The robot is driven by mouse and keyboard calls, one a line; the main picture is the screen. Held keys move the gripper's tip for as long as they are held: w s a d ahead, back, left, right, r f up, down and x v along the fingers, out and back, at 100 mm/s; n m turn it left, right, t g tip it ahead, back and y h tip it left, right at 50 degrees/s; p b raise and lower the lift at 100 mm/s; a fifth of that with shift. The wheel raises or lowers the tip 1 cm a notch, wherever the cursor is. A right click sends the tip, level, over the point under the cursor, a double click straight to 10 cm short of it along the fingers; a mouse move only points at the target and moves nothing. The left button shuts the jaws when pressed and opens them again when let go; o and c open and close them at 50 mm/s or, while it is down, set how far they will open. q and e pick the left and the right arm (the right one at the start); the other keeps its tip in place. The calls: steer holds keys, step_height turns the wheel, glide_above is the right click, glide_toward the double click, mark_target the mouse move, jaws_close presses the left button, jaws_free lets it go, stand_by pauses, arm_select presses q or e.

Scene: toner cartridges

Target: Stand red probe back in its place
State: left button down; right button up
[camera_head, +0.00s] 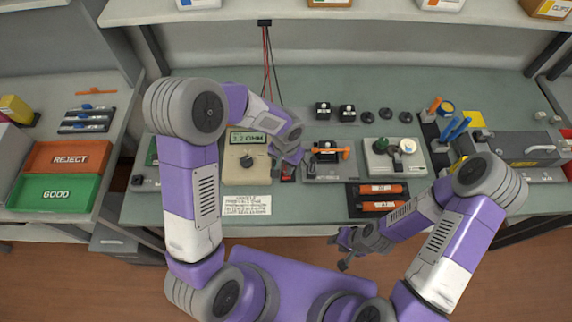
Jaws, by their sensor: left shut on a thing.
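My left gripper (292,158) is over the bench, just right of the beige meter (234,164), whose display reads 2.2 OHM. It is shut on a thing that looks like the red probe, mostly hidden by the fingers. A small red part (288,173) shows just below the fingertips; I cannot tell whether it is the probe or its holder. Red and black leads (266,55) hang from a bracket on the back wall and run down behind my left arm. My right gripper (342,250) is in front of the bench's front edge, its fingers apart and empty.
A black fixture with an orange part (343,153) stands close right of my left gripper. A printed card (246,205) lies in front. REJECT (38,158) and GOOD (25,194) bins stand left.

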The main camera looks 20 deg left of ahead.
arm_select(q)
steer(key=shift+f+b, duration=0.7)
steer(key=shift+f, duration=0.1)
stand_by(0.6)
steer(key=c, duration=0.9)
jaws_free()
steer(key=shift+r, duration=0.15)
step_height(320, 180, up, 7)
steer(key=shift+r+p, duration=0.2)
steer(key=shift+p, duration=0.45)
steer(key=shift+s+f, duration=0.1)
